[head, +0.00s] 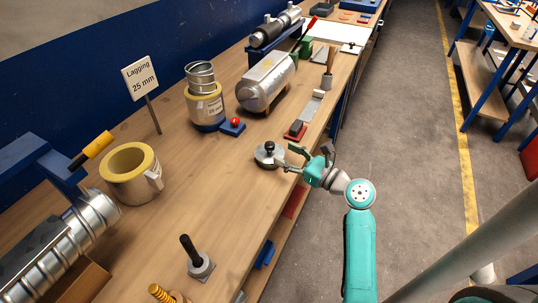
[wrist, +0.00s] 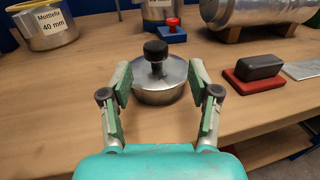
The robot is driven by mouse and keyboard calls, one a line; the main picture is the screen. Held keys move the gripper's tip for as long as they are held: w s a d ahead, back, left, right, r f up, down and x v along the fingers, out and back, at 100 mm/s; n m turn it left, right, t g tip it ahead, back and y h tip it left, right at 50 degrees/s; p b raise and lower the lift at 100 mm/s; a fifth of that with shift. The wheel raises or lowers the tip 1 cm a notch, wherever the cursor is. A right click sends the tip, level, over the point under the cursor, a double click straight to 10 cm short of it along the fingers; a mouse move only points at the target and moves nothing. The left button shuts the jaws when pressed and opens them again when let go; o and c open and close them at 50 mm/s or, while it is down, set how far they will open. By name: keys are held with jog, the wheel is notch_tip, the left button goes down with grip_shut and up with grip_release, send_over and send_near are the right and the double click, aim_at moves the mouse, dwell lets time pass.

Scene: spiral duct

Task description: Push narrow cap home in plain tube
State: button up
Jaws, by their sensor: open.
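A round metal cap with a black knob (head: 265,160) stands upright on the bench near its front edge; it also shows in the wrist view (wrist: 160,92). I cannot tell whether it is the narrow cap. My gripper (head: 287,157) is open, its fingers pointing at this cap. In the wrist view, my fingertips (wrist: 158,76) frame the cap from left and right, with gaps visible. A smooth metal cylinder (head: 265,82) lies on supports farther back, and a ribbed spiral duct (head: 62,246) lies at the lower left. I cannot tell which is the plain tube.
A red button on a blue box (head: 233,127) and a dark block on a red base (head: 295,131) are nearby. A black-handled tool (head: 200,265) stands at the front.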

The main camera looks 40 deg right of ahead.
aim_at(274, 148)
jog(key=shift+w+a+r, duration=0.1)
jog(key=shift+w+a, duration=0.1)
jog(key=shift+w, duration=0.8)
jog(key=shift+w+a+r, duration=0.1)
jog(key=shift+w+a, duration=0.1)
jog(key=shift+w, duration=0.85)
jog(key=shift+w+a, duration=0.2)
jog(key=shift+w, duration=0.8)
grip_shut()
